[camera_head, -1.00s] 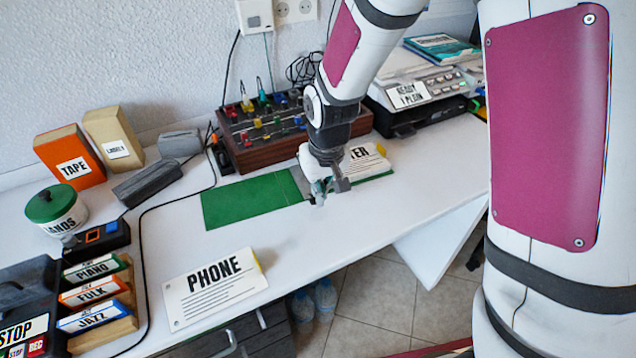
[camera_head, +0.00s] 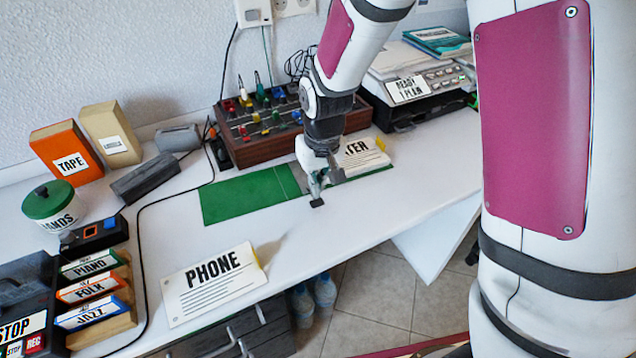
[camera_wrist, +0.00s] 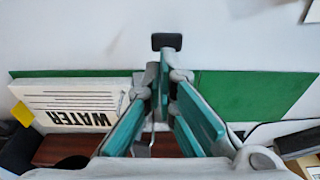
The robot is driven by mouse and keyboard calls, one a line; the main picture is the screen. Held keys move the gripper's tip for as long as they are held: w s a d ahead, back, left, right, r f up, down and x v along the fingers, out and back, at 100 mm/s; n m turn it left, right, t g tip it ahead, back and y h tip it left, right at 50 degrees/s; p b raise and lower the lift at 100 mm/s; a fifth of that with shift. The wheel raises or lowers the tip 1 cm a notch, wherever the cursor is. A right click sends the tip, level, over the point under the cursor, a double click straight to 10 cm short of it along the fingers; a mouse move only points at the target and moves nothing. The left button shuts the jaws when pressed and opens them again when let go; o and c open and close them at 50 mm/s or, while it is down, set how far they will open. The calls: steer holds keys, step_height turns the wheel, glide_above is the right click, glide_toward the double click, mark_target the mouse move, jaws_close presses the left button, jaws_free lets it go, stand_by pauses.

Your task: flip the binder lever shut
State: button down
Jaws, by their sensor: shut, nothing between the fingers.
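The open green binder (camera_head: 245,197) lies flat on the white desk. Its bare cover is at left in the head view, and the white WATER pages (camera_head: 362,157) lie on its right part. In the wrist view the green cover (camera_wrist: 255,92) is at right and the WATER pages (camera_wrist: 75,105) at left.
A wooden control box (camera_head: 262,140) with coloured knobs stands behind the binder. A PHONE sheet (camera_head: 213,283) lies in front at left. A black cable (camera_head: 142,240) crosses the desk. A printer (camera_head: 410,90) stands at back right.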

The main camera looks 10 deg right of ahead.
mark_target(321, 202)
step_height(321, 202, up, 12)
steer(key=s, duration=0.1)
steer(key=shift+s+d, duration=0.25)
steer(key=shift+s, duration=0.15)
stand_by(0.4)
steer(key=s+d+r+m, duration=0.1)
steer(key=s+d+r, duration=0.25)
steer(key=s, duration=0.25)
steer(key=s+d+r, duration=0.3)
steer(key=s+r, duration=0.1)
steer(key=s, duration=0.2)
steer(key=s+d+m, duration=0.1)
steer(key=s+d, duration=0.1)
steer(key=s, duration=0.6)
steer(key=s+d+m, duration=0.1)
steer(key=s+d, duration=0.1)
steer(key=s, duration=0.7)
step_height(321, 202, up, 15)
steer(key=t+p, duration=0.2)
steer(key=p, duration=1)
steer(key=shift+w+f, duration=0.15)
steer(key=shift+w, duration=0.3)
steer(key=shift+w, duration=0.1)
